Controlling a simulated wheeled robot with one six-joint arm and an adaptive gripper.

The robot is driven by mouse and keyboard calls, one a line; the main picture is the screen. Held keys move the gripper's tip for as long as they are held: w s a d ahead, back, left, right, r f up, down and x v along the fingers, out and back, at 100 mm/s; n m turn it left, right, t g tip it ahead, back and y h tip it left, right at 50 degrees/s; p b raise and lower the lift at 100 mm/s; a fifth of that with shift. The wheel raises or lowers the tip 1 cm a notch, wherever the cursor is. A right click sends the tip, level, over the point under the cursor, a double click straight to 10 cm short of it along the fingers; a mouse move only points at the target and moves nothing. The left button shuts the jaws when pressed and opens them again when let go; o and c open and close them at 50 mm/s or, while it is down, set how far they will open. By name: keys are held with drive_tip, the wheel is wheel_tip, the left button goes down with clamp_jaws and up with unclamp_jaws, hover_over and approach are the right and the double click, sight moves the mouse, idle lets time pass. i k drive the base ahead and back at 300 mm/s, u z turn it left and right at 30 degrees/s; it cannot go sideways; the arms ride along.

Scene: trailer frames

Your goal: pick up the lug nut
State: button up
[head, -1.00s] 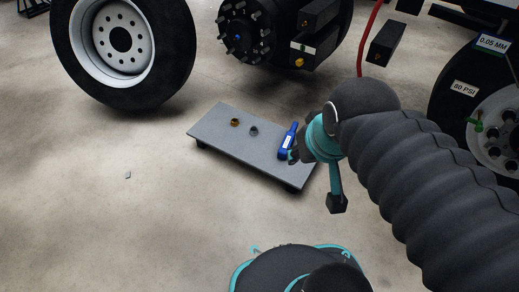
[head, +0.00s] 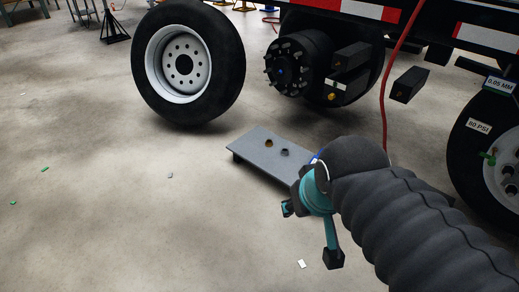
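Two small nut-like pieces lie apart on a low grey platform (head: 258,156). One is a brass-coloured nut (head: 269,143); the other is a dark grey nut (head: 285,152), a little to its right and nearer. Both are too small to make out in detail. My gripper (head: 288,208) is at the end of the teal wrist, right of and nearer than the platform. My arm also covers the right end of the platform and most of a blue tool (head: 317,156) there.
A loose wheel (head: 225,85) stands behind the platform. A hub with studs (head: 285,68) is on the trailer behind. A red hose (head: 385,110) hangs to the right, near a mounted wheel (head: 470,150). The floor at left and front is mostly clear.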

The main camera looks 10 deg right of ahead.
sight(283, 154)
drive_tip(key=u, duration=0.1)
drive_tip(key=i, duration=1.3)
drive_tip(key=z, duration=0.75)
